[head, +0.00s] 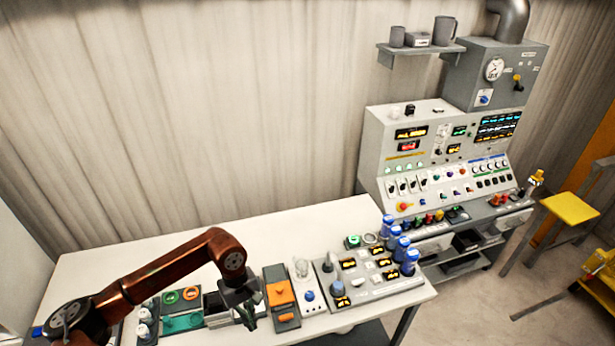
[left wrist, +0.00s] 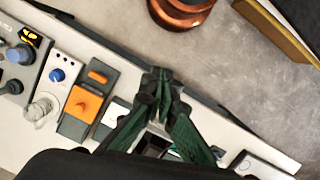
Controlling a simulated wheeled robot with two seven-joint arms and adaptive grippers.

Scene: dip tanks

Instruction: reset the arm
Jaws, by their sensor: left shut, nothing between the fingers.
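My left arm, reddish brown, comes in from the lower left of the head view and bends down over the white table. Its dark left gripper (head: 249,322) points down near the table's front edge, just left of the orange-topped box (head: 280,294). In the left wrist view the fingers of the gripper (left wrist: 161,76) meet at their tips, with nothing between them. Part of the table surface behind the arm is hidden. My right gripper is not in view.
The white table (head: 220,238) is clear towards its back. Along its front stand a green-button box (head: 171,297), a clear-topped device (head: 303,270) and a grey panel with displays (head: 362,277). Blue-capped bottles (head: 399,249) stand at its right. A control console (head: 440,150) and yellow stool (head: 570,208) are farther right.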

